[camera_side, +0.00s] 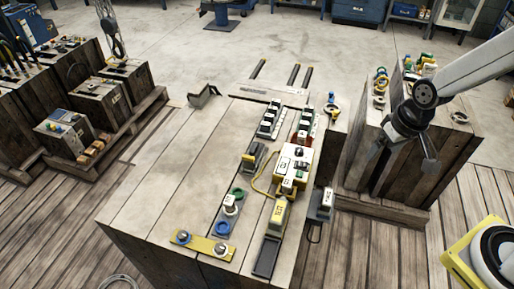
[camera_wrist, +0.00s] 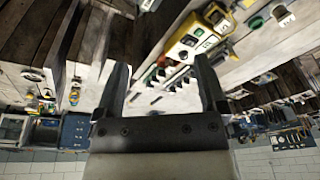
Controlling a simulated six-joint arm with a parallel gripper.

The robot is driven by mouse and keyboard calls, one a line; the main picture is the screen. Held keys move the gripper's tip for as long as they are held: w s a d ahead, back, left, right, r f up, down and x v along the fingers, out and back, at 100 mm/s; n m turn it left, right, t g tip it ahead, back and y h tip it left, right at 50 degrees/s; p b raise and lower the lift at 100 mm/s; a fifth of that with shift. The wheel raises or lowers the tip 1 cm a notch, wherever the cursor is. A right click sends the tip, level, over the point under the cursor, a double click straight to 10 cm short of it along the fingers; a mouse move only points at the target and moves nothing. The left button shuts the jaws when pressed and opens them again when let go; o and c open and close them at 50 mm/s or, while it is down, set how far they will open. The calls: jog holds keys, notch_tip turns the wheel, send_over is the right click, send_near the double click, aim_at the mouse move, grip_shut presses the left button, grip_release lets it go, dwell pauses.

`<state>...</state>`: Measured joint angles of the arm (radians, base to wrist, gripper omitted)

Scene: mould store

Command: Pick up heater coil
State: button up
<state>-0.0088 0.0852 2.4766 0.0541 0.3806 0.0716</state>
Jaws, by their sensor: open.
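I cannot tell for sure which thing is the heater coil. My gripper (camera_side: 402,160) is open and empty in the side view, hanging in front of the right-hand block, to the right of the bench. In the wrist view its two fingers (camera_wrist: 162,65) stand wide apart with nothing between them.
The wooden bench (camera_side: 160,165) carries a yellow-white unit (camera_side: 292,165), green-and-white rows, and a yellow plate (camera_side: 203,246) with knobs. The right-hand wooden block (camera_side: 378,170) holds small parts. Wooden crates with devices (camera_side: 75,136) stand at left. A yellow-framed round machine (camera_side: 492,250) is at lower right.

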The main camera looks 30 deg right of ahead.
jog(key=w+a+f+m+g+y, duration=0.1)
jog(key=w+a+f+m, duration=0.15)
jog(key=w, duration=0.25)
jog(key=w+a+f+m+g+y, duration=0.1)
jog(key=w+a+f+m, duration=0.1)
jog(key=w+f+m, duration=0.25)
jog(key=m+g+y, duration=0.1)
jog(key=m+y, duration=0.1)
jog(key=m, duration=0.4)
send_over(289, 180)
jog(key=d, duration=0.2)
jog(key=f, duration=0.9)
jog(key=shift+w+d, duration=0.2)
jog(key=shift+w, duration=0.1)
jog(key=shift+x, duration=3.85)
jog(key=shift+s+a+r, duration=0.1)
jog(key=shift+s, duration=0.1)
jog(key=shift+c, duration=0.2)
grip_shut()
